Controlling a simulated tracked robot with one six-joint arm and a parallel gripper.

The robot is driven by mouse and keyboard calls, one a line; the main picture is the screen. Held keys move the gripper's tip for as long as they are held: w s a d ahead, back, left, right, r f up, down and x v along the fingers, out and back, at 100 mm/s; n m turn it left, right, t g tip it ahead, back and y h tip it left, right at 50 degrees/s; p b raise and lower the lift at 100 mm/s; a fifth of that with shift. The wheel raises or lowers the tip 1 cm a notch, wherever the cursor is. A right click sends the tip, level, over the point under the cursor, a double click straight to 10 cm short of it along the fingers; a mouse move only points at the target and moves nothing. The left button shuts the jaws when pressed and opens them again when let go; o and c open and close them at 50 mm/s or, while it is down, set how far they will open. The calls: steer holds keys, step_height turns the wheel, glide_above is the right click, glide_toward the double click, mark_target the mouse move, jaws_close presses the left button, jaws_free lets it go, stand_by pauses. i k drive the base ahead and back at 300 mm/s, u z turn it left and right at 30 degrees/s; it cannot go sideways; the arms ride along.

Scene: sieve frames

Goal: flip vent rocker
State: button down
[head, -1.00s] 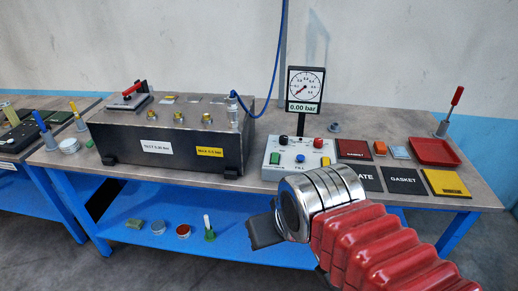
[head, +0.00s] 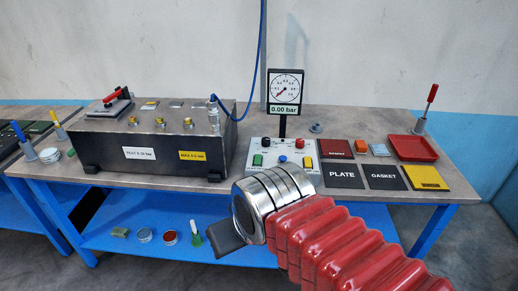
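The white control box (head: 271,169) stands on the workbench below the gauge. The labels are too small to read, so I cannot tell which is the vent rocker. My gripper (head: 225,238) shows as a dark piece beyond my silver wrist, in front of the bench and lower left of the box. Its fingertips are not clear, nor is its opening.
The gauge (head: 286,87) reads 0.00 bar. A dark test chamber (head: 108,150) with yellow fittings stands left of the box. To the right lie the PLATE mat (head: 343,175), the GASKET mat (head: 385,178) and a red tray (head: 411,149). A blue hose (head: 263,40) hangs from above.

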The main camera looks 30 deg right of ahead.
mark_target(257, 160)
steer(key=i, duration=1)
